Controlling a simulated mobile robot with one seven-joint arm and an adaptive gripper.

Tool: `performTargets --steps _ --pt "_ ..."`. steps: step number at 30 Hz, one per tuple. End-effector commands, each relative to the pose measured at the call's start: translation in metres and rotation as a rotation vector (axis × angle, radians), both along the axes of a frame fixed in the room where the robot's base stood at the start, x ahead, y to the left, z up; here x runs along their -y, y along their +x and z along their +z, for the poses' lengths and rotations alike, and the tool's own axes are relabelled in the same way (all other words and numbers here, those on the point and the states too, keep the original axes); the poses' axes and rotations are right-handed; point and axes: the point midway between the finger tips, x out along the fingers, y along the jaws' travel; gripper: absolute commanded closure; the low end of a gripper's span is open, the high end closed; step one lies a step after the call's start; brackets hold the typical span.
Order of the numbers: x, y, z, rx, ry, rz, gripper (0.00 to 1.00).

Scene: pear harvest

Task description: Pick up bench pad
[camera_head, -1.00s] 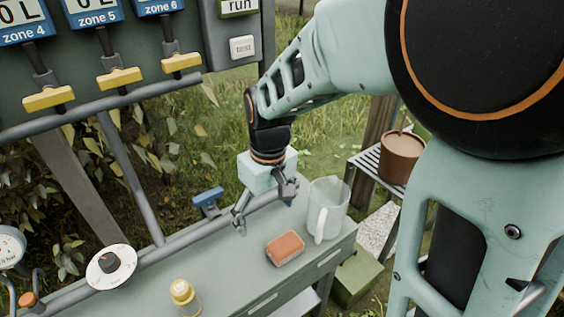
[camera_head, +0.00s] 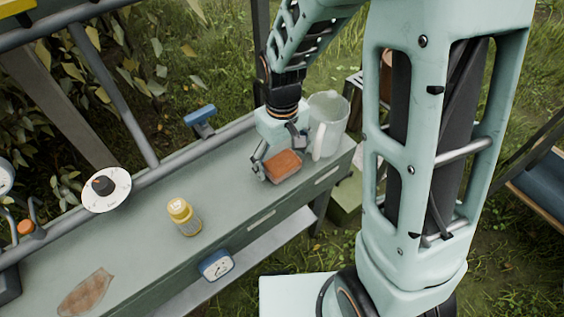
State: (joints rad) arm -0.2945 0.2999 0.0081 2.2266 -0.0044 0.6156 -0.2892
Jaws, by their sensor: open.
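The bench pad (camera_head: 284,166), an orange-brown block with a paler lower edge, lies flat on the grey-green bench (camera_head: 235,205) near its right end. My gripper (camera_head: 279,157) is low over the bench, right at the pad. One finger stands at the pad's left side and the other is at its far right side. The fingers are apart, and the pad lies partly between them. I cannot tell whether either finger touches it.
A clear jug (camera_head: 326,125) stands just right of my gripper, very close to it. A brown patch (camera_head: 86,293) lies at lower left. A pipe with a blue-handled valve (camera_head: 200,117) runs along the back. The bench between is bare.

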Motion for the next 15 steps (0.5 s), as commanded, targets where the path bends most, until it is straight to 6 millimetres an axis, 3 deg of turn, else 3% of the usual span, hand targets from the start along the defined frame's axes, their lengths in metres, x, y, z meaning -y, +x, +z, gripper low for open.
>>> performTargets --steps 9,15 --pt "-0.0001 0.0002 -0.0078 0.001 0.001 -0.001 0.15" --pt "-0.0001 0.0001 -0.0076 0.001 0.001 -0.001 0.35"
